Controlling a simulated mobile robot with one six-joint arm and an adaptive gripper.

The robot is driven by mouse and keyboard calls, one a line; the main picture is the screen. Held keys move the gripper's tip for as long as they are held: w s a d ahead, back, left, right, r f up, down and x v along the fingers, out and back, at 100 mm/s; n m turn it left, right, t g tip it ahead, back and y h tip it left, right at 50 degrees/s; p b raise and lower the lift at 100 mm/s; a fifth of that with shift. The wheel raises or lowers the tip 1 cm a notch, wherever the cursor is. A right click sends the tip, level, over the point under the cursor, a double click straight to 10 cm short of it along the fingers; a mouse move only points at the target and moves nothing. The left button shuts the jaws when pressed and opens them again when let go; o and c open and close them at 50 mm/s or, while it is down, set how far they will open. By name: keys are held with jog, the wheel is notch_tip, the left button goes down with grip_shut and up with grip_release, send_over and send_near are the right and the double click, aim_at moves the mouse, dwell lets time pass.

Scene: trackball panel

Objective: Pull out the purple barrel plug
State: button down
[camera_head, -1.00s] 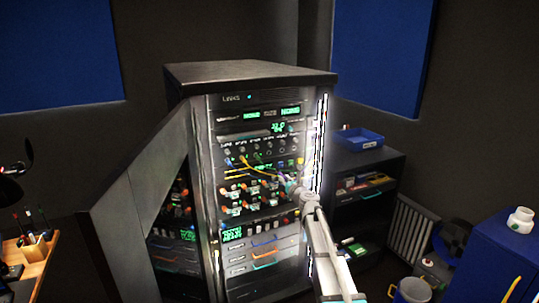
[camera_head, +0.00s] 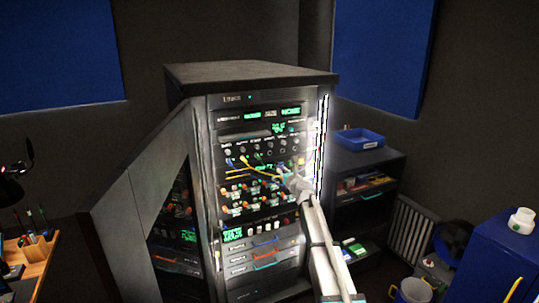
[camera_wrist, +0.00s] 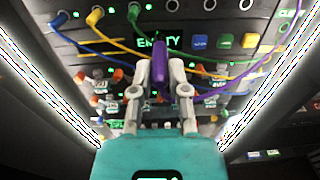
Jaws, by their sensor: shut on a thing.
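The purple barrel plug (camera_wrist: 159,64) is between the two fingertips of my gripper (camera_wrist: 160,68) in the wrist view. The fingers are shut on its sides. The plug's end overlaps the lit EMPTY display on the panel; I cannot tell how far it is from the panel. A purple cable (camera_wrist: 257,66) loops from behind my gripper to the right. In the head view my gripper (camera_head: 293,182) is in front of the right part of the rack (camera_head: 250,78), and the plug is too small to make out there.
Blue (camera_wrist: 57,19), orange (camera_wrist: 95,15) and green (camera_wrist: 133,13) plugs sit in the row above, their cables crossing near my gripper. Bright light strips line both sides. The rack's door (camera_head: 140,210) stands open at left. A shelf unit (camera_head: 372,165) stands at right.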

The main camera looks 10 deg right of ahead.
jog(key=shift+w, duration=2.95)
